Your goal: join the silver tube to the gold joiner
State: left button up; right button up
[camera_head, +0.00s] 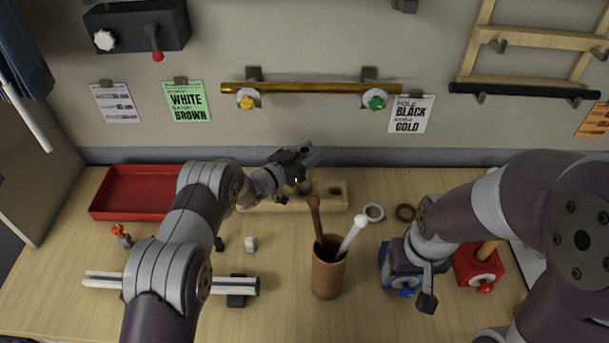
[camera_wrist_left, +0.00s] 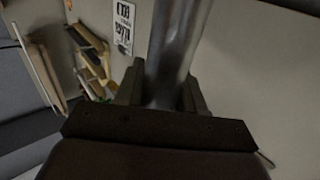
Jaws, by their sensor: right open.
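My left gripper (camera_head: 302,160) is above the back of the table, over a pale wooden block (camera_head: 325,204) with holes. In the left wrist view a silver tube (camera_wrist_left: 178,45) stands between its fingers (camera_wrist_left: 165,98), which close on it. In the head view only a short grey end shows at the gripper. A small dark brownish piece (camera_head: 305,188) sits at the block just below the gripper; I cannot tell whether it is the gold joiner. My right gripper (camera_head: 427,285) is open, at the front right beside a blue box (camera_head: 387,262).
A red tray (camera_head: 138,194) is at the left, a silver-white rail (camera_head: 105,280) on dark supports at the front left. A brown cup (camera_head: 328,275) with sticks stands mid-table. A gold bar (camera_head: 310,88) hangs on the wall.

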pick_arm(q)
jog(key=c, duration=0.5)
grip_shut()
pick_arm(e)
jog(key=shift+d, duration=0.1)
pick_arm(q)
jog(key=shift+d, duration=0.1)
